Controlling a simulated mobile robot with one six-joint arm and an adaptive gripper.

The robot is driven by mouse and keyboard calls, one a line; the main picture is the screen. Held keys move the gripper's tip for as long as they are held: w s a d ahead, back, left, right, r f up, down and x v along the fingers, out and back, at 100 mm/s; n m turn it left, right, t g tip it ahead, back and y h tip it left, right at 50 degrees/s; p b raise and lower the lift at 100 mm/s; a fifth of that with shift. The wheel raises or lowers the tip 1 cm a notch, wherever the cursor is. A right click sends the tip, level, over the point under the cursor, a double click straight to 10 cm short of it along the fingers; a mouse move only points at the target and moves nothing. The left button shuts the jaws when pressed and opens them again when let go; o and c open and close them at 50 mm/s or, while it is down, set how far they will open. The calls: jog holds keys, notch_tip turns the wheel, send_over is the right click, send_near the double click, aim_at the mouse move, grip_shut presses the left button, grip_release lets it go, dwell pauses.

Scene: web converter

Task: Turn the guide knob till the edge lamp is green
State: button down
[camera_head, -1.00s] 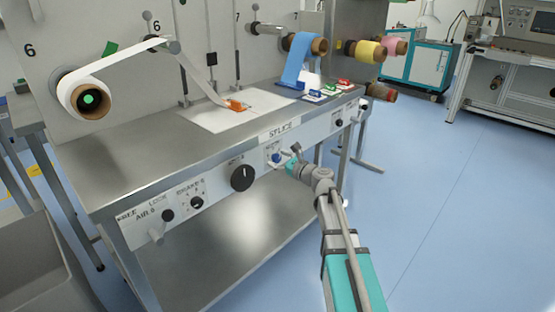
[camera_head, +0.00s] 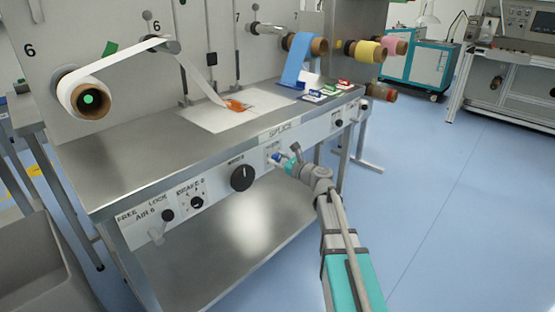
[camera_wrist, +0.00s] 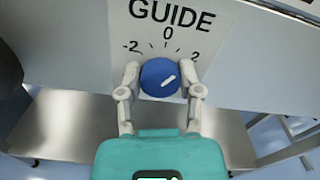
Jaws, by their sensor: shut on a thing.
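The blue guide knob (camera_wrist: 155,70) sits below the word GUIDE on the white panel in the wrist view. My gripper (camera_wrist: 162,80) is shut on the knob, one grey finger on each side. In the head view the knob (camera_head: 276,157) shows small on the front panel of the table, with my gripper (camera_head: 283,162) at it. I cannot pick out the edge lamp in either view.
A large black knob (camera_head: 242,178) and smaller black knobs (camera_head: 197,202) are on the same panel to the left. The steel tabletop (camera_head: 130,165) is above. Blue floor is clear at right.

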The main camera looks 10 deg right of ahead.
jog(key=shift+w+m, duration=0.1)
jog(key=shift+m, duration=2.7)
jog(key=shift+c, duration=1.3)
grip_release()
jog(key=v, duration=1.2)
